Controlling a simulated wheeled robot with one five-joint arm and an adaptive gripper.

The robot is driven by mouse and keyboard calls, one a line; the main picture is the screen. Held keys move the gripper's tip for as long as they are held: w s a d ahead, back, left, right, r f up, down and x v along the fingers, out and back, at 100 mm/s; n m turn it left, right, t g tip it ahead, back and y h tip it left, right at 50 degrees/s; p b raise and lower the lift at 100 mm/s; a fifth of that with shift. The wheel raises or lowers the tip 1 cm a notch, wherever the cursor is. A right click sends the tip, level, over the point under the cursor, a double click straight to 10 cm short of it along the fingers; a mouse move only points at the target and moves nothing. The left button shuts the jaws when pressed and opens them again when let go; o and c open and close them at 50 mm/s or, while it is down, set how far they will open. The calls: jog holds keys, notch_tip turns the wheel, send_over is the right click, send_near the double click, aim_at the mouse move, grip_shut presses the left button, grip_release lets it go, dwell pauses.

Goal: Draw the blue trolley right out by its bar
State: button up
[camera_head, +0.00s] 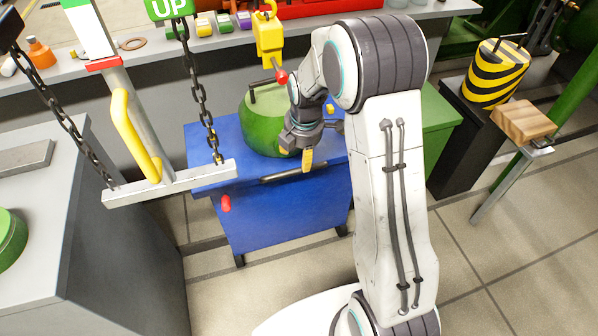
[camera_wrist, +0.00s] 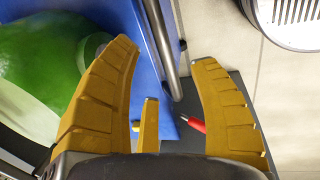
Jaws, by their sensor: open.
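The blue trolley (camera_head: 285,215) stands on its castors between a grey cabinet and a green one. Its metal bar (camera_head: 295,174) runs along the upper front edge, partly hidden by my gripper. My gripper (camera_head: 307,158) is open and empty, just above the bar near its right part. In the wrist view the bar (camera_wrist: 160,40) runs down between my spread yellow fingers (camera_wrist: 166,55), apart from both fingertips as far as I can see. The trolley's blue edge (camera_wrist: 140,50) lies beside it. A green rounded body (camera_head: 262,130) sits on the trolley top.
A grey plate hangs on chains (camera_head: 170,183) at the trolley's left front. A red grip (camera_head: 226,203) sticks out of the trolley's front left. A wooden block (camera_head: 523,122) rests on a stand at the right. Tiled floor (camera_head: 220,300) before the trolley is partly taken by my base.

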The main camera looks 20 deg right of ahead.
jog(key=shift+w+f+b, duration=0.25)
jog(key=shift+f, duration=1)
jog(key=shift+w+f+b, duration=0.3)
jog(key=shift+f, duration=1)
jog(key=shift+w+f+b, duration=0.25)
jog(key=shift+f, duration=1)
jog(key=shift+c, duration=0.3)
grip_shut()
